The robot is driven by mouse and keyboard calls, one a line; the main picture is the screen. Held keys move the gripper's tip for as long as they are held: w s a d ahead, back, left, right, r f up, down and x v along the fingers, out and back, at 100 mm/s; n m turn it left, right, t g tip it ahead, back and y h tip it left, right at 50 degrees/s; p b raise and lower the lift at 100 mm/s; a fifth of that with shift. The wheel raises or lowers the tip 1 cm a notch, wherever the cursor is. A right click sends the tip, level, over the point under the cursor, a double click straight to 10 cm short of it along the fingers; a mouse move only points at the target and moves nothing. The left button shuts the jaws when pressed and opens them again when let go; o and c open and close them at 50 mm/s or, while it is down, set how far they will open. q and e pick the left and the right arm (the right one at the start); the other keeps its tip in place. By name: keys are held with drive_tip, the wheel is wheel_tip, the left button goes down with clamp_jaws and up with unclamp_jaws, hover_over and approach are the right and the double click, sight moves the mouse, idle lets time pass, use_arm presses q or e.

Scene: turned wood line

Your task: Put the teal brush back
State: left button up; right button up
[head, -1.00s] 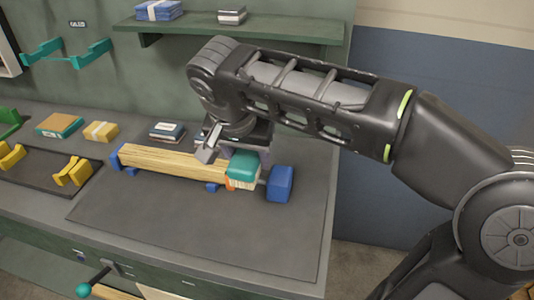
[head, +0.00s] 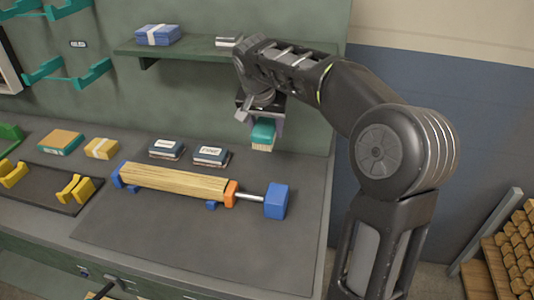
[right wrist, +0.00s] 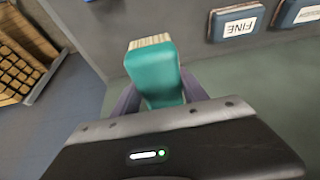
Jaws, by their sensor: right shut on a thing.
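The teal brush (head: 263,134) has a teal body and pale bristles that point down. My right gripper (head: 262,122) is shut on it and holds it in the air near the back wall, above the right rear of the bench. In the right wrist view the brush (right wrist: 153,75) sits between the two fingers (right wrist: 155,95), its bristles at the far end. My left gripper is not in view.
A wooden cylinder (head: 175,183) lies in a blue fixture with an orange collar on the bench mat (head: 190,238). Two dark blocks (head: 211,156) lie behind it; one reads FINE in the wrist view. A green shelf (head: 225,50) is above. Teal brackets (head: 68,75) hang on the wall at left.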

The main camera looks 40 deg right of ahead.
hover_over(268, 166)
drive_tip(key=s+a, duration=0.1)
drive_tip(key=a, duration=0.1)
wheel_tip(268, 166, down, 8)
drive_tip(key=shift+s+d, duration=0.15)
drive_tip(key=shift+f, duration=0.1)
wheel_tip(268, 166, down, 2)
drive_tip(key=shift+f, duration=0.1)
drive_tip(key=shift+w+d+f+p, duration=0.25)
drive_tip(key=shift+d+f+p, duration=0.1)
drive_tip(key=shift+f, duration=0.15)
drive_tip(key=shift+f+b, duration=0.2)
drive_tip(key=shift+b, duration=0.1)
drive_tip(key=o, duration=1.3)
